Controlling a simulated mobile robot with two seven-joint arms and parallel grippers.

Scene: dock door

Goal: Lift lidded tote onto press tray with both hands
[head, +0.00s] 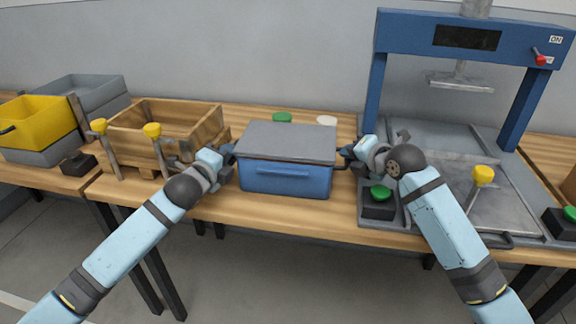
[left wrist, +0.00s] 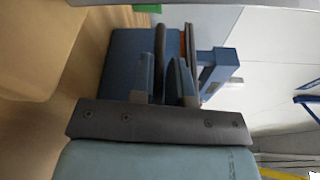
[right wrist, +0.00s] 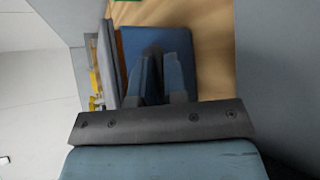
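The lidded tote (head: 286,178), blue with a grey lid (head: 287,142), sits upright on the wooden table left of the press. My left gripper (head: 232,157) is at its left end; the left wrist view shows the fingers (left wrist: 165,75) close on either side of a dark bar at the tote's end. My right gripper (head: 347,154) is at its right end, its fingers (right wrist: 164,75) close together at the handle there. Both look shut on the tote's handles, though the contact is partly hidden. The press tray (head: 475,212) is grey and empty, right of the tote.
The blue press frame (head: 410,32) stands over the tray, its ram plate (head: 460,82) raised. A black box with a green button (head: 378,205) is at the tray's front left. A wooden crate (head: 135,145), yellow-knobbed levers and a yellow bin (head: 45,122) are to the left.

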